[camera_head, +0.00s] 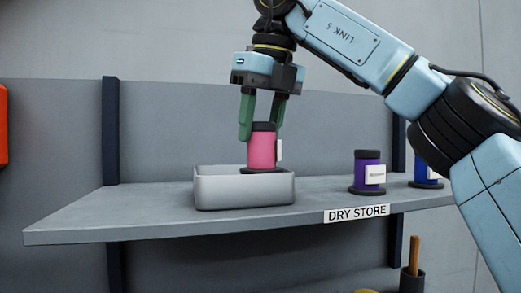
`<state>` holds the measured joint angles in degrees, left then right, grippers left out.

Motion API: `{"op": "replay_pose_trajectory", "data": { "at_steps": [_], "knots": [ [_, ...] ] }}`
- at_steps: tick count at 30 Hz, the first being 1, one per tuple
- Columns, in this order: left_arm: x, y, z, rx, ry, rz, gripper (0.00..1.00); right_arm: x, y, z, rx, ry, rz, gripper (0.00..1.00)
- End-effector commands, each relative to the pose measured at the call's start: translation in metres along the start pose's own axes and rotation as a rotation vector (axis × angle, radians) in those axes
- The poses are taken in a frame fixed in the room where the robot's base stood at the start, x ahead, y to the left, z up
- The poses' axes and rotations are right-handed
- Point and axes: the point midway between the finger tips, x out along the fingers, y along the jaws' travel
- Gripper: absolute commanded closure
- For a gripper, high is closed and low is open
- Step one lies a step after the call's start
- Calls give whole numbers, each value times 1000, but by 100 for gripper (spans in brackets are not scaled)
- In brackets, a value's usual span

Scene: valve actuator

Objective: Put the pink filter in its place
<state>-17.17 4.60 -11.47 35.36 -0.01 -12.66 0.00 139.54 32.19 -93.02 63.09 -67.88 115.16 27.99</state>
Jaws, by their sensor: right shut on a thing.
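The pink filter (261,150) is an upright pink cylinder with a dark cap, a dark flanged base and a small white tag on its right side. My right gripper (262,118) points down from above, its green fingers shut on the pink filter near the top. The filter is at a grey open tray (245,193) on the shelf, its base showing above the front rim. I cannot tell whether the base touches anything inside the tray. My left gripper is not in view.
The grey shelf (120,222) bears a "DRY STORE" label (356,213). A purple filter (367,170) stands right of the tray, with a blue filter (425,168) further right, partly behind my arm. A dark cup (411,280) stands below. The shelf's left part is clear.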

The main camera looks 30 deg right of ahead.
Motion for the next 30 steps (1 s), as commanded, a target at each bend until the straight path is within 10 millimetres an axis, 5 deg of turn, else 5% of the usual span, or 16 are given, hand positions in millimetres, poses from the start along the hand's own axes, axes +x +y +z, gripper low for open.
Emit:
{"op": "replay_pose_trajectory", "data": {
  "at_steps": [4, 12, 25, 26, 30],
  "knots": [
    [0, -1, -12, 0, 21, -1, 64, 8, 0, -2, 0, 0, 1, 86],
    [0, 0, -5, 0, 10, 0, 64, 36, 0, -10, -1, -1, 1, 86],
    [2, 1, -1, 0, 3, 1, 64, 42, 0, -12, 1, -3, 0, 86],
    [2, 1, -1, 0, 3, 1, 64, 42, 0, -12, 1, -3, 0, 54],
    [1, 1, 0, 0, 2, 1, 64, 41, 0, -12, 1, -2, 0, 36]
  ]
}}
